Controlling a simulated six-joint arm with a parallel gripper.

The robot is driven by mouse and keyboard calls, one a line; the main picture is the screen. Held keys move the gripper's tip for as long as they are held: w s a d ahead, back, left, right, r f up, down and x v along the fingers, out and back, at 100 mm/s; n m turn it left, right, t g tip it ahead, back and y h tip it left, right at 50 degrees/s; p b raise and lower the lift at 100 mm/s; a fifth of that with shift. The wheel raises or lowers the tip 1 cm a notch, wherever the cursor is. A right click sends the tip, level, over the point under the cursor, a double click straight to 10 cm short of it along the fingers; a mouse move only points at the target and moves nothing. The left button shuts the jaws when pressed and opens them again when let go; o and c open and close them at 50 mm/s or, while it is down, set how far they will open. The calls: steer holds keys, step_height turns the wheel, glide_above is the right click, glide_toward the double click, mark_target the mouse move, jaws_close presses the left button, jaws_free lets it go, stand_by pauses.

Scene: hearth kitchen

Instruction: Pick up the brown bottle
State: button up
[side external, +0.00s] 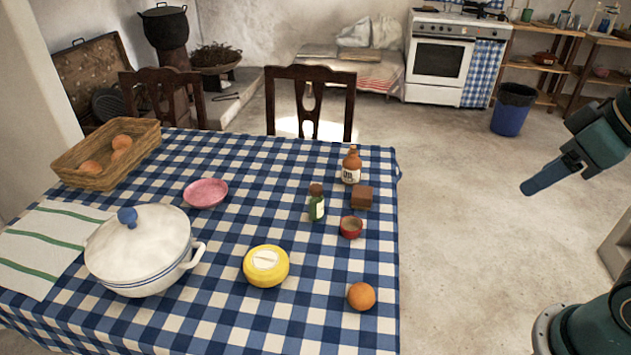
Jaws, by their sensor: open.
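The brown bottle (351,168) stands upright near the right back part of the table, with a pale label on its front. A small brown block (361,198) is just in front of it, and a green bottle with a brown cap (316,204) stands to its left. My gripper (527,188) is at the right, in the air beyond the table's right edge and well apart from the bottle. The fingers show side-on, and nothing is seen between them.
The checked table (220,275) also holds a small red bowl (351,228), an orange (361,296), a yellow round container (265,266), a pink plate (206,193), a white pot (139,252) and a basket (106,155). Chairs (310,92) stand behind. Bare cloth lies right of the bottle.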

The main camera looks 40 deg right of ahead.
steer(key=shift+w, duration=0.1)
steer(key=w+d+r+m, duration=0.1)
steer(key=w+d+r, duration=0.1)
steer(key=w, duration=1)
steer(key=w+d+r, duration=0.1)
steer(key=w, duration=1.2)
steer(key=w+d+f+m, duration=0.1)
steer(key=w+d+f, duration=0.2)
steer(key=w+f, duration=0.5)
steer(key=w+d+f+m+g+h, duration=0.1)
steer(key=w+d+f, duration=0.2)
steer(key=w+f, duration=0.5)
steer(key=w, duration=0.5)
steer(key=shift+d+f, duration=0.25)
steer(key=shift+f, duration=0.1)
steer(key=shift+x, duration=4.3)
